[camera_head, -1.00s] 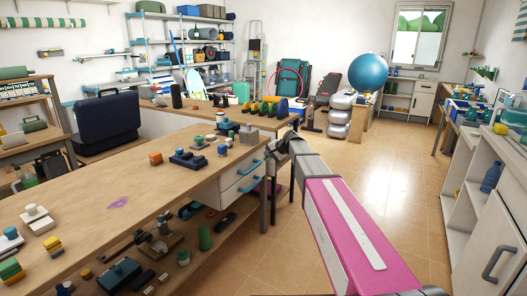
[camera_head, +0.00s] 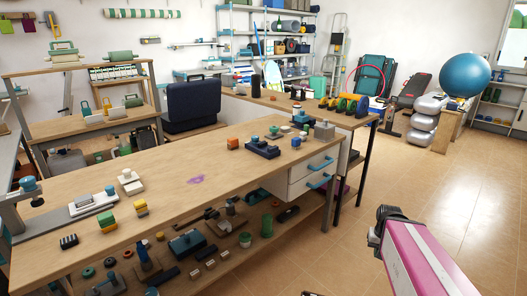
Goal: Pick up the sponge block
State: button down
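Several small blocks that could be the sponge block stand on the long wooden workbench (camera_head: 280,172); I cannot tell for certain which one it is. A green and orange block (camera_head: 106,221) and a yellow and brown block (camera_head: 140,208) stand at the left front. An orange block (camera_head: 232,143) stands towards the back. My pink arm reaches in at the lower right, over the floor and clear of the bench. The dark end of my arm (camera_head: 378,230) is right of the bench; its fingers cannot be made out, and no held thing shows.
A purple stain (camera_head: 195,180) marks a bare stretch of the bench top. A dark blue case (camera_head: 193,104) stands behind the bench. The lower shelf (camera_head: 215,262) is crowded with small parts. The tiled floor (camera_head: 465,200) on the right is open. A blue ball (camera_head: 465,75) rests at the back right.

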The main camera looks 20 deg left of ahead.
aim_at(106, 221)
jog(key=i+j+u, duration=0.15)
jog(key=i, duration=0.3)
jog(key=l+u, duration=0.1)
jog(key=u, duration=2.8)
jog(key=l, duration=0.1)
